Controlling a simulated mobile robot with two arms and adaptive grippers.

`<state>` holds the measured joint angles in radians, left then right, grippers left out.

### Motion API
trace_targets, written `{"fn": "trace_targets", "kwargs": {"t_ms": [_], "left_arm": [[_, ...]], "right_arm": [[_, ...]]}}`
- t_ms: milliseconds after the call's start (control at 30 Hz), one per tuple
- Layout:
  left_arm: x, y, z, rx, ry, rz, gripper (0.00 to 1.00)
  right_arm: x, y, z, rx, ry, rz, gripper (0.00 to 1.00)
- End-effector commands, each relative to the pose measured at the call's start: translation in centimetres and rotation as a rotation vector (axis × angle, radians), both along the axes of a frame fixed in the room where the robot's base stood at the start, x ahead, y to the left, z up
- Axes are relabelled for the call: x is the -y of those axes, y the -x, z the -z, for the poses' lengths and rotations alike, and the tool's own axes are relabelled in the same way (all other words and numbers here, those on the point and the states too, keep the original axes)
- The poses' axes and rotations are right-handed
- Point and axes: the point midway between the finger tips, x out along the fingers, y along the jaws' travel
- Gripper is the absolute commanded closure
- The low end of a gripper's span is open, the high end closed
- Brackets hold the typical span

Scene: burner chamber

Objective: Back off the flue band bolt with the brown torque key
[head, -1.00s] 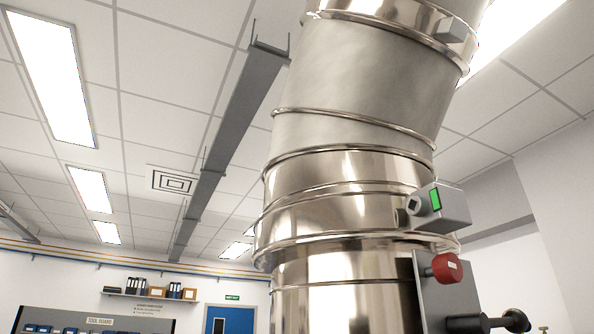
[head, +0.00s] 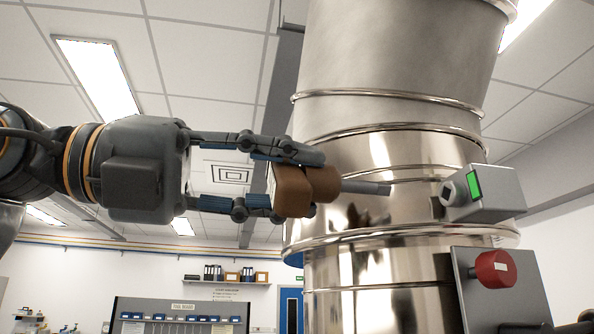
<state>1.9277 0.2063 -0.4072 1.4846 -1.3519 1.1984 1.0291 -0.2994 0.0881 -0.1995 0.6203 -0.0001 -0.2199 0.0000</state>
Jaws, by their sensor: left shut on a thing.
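My left gripper (head: 283,182) comes in from the left and is shut on the brown torque key (head: 296,190) by its brown handle. The key's grey shaft (head: 365,187) points right, roughly level, in front of the shiny flue (head: 400,160). A grey box (head: 500,195) with a green panel (head: 474,186) sits on the flue band, and a round boss with a dark socket (head: 447,193), which looks like the bolt, sticks out on its left. The shaft tip is left of the boss, with a gap between them. My right gripper is not in view.
A grey plate (head: 525,300) with a red knob (head: 495,267) and dark fittings is mounted below the box. A tool board (head: 180,318) and a shelf (head: 228,283) are on the far wall. A grey ceiling channel (head: 283,80) runs behind the flue.

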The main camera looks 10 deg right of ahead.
Motion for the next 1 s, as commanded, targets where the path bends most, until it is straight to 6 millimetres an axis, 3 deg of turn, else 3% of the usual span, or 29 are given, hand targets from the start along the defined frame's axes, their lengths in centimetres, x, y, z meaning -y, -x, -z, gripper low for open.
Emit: {"fn": "trace_targets", "kwargs": {"t_ms": [400,1000], "left_arm": [[-0.2,-0.2,-0.1,-0.002,0.008,0.009,1.00],[4.9,-0.3,-0.1,0.000,0.007,0.009,1.00]], "right_arm": [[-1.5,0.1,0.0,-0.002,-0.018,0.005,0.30],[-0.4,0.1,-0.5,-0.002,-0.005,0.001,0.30]]}}
